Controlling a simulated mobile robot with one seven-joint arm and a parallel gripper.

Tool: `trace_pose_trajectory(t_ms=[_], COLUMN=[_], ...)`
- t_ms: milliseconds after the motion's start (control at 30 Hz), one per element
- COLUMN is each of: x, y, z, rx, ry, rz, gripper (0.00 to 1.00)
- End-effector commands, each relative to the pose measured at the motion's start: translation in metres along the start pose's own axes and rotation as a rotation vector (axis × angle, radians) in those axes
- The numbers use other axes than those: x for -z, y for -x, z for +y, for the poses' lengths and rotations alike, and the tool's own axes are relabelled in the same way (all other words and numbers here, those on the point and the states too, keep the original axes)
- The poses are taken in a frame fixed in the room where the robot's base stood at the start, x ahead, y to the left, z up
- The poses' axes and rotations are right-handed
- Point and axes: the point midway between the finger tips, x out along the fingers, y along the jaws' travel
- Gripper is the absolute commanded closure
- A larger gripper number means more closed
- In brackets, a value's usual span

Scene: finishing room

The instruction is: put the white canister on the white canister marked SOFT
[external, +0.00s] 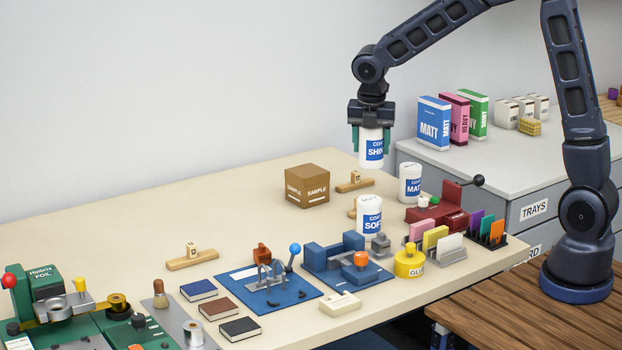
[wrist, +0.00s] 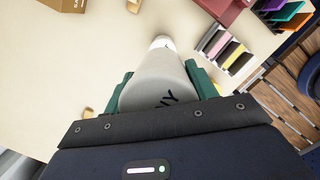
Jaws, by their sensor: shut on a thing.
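My gripper (external: 371,143) is shut on a white canister (external: 371,154) with a blue label reading SHIN and cut off. It holds the canister upright in the air above the table. In the wrist view the held canister (wrist: 155,88) sits between the green fingers, with the letters NY showing. The white canister marked SOFT (external: 368,217) stands upright on the table, below the held one in the external view and clearly apart from it. In the wrist view a white round thing (wrist: 162,42), probably the SOFT canister, shows past the held one, which partly hides it.
A white canister marked MATT (external: 410,183) stands to the right of SOFT. A brown sample box (external: 307,186) is to the left, a dark red device (external: 440,207) to the right. A blue fixture (external: 345,258) and yellow glue pot (external: 409,262) are in front. The table's back left is clear.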

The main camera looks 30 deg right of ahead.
Motion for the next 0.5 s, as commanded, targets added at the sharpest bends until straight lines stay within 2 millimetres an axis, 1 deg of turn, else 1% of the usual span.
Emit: trace_pose_trajectory(t_ms=[33, 100, 200, 433, 500], x=[0.002, 0.004, 0.006, 0.007, 0.008], y=[-0.011, -0.024, -0.035, -0.048, -0.055], z=[0.000, 0.000, 0.001, 0.001, 0.000], rx=[0.002, 0.002, 0.000, 0.000, 0.001], ry=[0.001, 0.001, 0.002, 0.000, 0.000], rz=[0.001, 0.001, 0.000, 0.000, 0.000], gripper=[0.75, 0.75, 0.75, 0.75, 0.75])
